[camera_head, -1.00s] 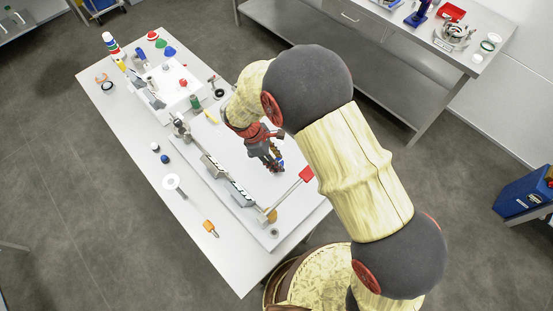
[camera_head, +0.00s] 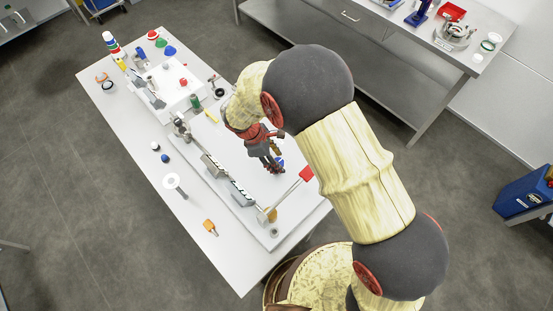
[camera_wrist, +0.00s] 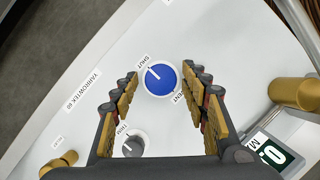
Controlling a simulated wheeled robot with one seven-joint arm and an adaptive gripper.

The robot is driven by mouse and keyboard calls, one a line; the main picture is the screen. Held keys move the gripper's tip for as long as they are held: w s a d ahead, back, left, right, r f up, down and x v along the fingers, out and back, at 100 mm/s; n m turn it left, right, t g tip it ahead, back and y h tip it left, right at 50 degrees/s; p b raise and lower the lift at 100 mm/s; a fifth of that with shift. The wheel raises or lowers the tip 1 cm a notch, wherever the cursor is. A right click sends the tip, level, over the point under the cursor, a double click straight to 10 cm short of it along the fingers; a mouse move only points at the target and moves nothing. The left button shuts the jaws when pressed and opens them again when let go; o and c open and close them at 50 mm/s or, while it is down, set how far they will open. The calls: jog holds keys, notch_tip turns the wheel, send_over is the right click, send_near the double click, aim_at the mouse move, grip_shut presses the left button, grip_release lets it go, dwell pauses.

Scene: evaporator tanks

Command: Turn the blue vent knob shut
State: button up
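The blue vent knob (camera_wrist: 160,78) is round with a white rim and sits on the white panel (camera_wrist: 95,105). Its white pointer line points up-left toward the printed word SHUT (camera_wrist: 142,62). The VENT label is at its lower right. My gripper (camera_wrist: 160,80) is open, with its yellow-padded fingers on either side of the knob and a visible gap to each. In the head view my gripper (camera_head: 274,168) hangs low over the panel, with a bit of the blue knob (camera_head: 280,161) showing beside it.
A smaller grey knob (camera_wrist: 133,145) sits close to the blue one, near the left finger. A brass fitting (camera_wrist: 293,92) and a digital display (camera_wrist: 272,154) are at the right.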

jog(key=shift+o, duration=0.3)
jog(key=v, duration=1.2)
dwell(0.3)
jog(key=s+d+r+m+t+y+b, duration=0.1)
jog(key=s+d+r+m+b, duration=0.2)
jog(key=d, duration=0.6)
jog(key=s+d+r+m+t+y+b, duration=0.2)
jog(key=s+d+r+m+b, duration=0.2)
jog(key=d+m, duration=0.5)
jog(key=s+d+r+m+t+y+b, duration=0.1)
jog(key=s+d+r+m+t+b, duration=0.1)
jog(key=s+d+m+b, duration=0.4)
jog(key=s+d+r+b, duration=0.1)
jog(key=s+d, duration=0.1)
jog(key=d, duration=0.1)
jog(key=shift+s+d+r+m, duration=0.3)
jog(key=shift+s+r+m, duration=0.05)
jog(key=shift+s+m, duration=0.05)
